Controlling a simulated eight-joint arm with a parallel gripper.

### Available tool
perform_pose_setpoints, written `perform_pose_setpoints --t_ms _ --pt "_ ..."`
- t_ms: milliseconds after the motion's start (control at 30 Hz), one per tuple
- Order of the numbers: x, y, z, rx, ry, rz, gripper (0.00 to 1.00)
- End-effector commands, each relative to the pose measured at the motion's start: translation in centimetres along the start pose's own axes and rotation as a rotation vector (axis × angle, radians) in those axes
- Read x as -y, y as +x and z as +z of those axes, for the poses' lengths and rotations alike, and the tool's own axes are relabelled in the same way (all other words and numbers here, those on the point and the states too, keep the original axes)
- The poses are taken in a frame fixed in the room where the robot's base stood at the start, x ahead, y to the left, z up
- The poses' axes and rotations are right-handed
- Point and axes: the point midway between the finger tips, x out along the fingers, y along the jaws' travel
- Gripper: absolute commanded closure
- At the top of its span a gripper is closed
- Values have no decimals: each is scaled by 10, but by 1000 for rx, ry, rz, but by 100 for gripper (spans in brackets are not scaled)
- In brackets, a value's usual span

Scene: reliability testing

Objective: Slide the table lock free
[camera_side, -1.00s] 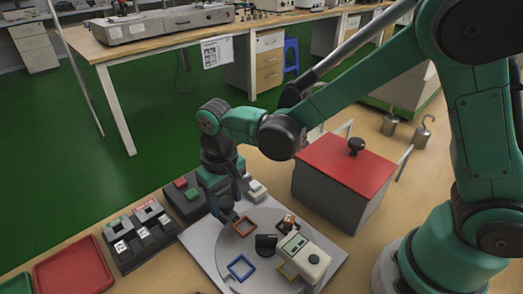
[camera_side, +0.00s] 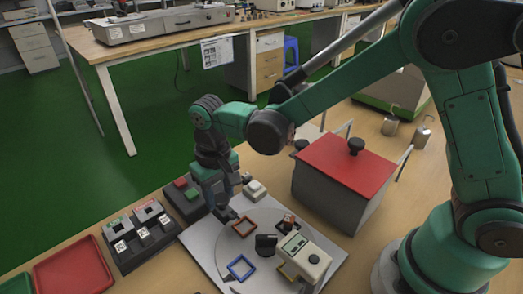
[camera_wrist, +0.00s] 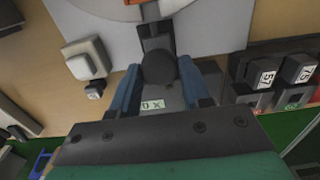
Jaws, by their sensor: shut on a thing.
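The table lock (camera_wrist: 158,70) shows in the wrist view as a dark round knob on a dark bar at the edge of the pale base plate (camera_wrist: 85,18). A small green-and-white label marked O and X lies just below the knob. My gripper (camera_wrist: 160,86) is shut on the knob, with one blue-grey finger on each side. In the side view my gripper (camera_side: 225,203) points down at the back-left edge of the plate, beside the round turntable (camera_side: 238,252). The dark end of the lock (camera_side: 227,214) shows there, and the fingers hide most of the rest.
Square frames, a black knob (camera_side: 265,244) and a pale device (camera_side: 304,257) sit on the turntable. A red-lidded box (camera_side: 345,165) stands right, and a red tray (camera_side: 74,274) lies front left.

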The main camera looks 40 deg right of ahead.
Motion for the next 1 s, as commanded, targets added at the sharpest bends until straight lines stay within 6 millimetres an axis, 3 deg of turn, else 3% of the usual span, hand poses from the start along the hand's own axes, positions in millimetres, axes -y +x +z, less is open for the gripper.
perform_pose_setpoints --t_ms 33,67,100,133,467,1000 --pt "0 0 -1 -5 1 0 84" --pt "0 0 -1 -5 1 0 56" --pt "0 0 -1 -5 1 0 44" --pt "0 0 -1 -5 1 0 39" --pt "0 -3 -1 -2 0 0 39" --pt "0 -50 0 -1 0 0 39"
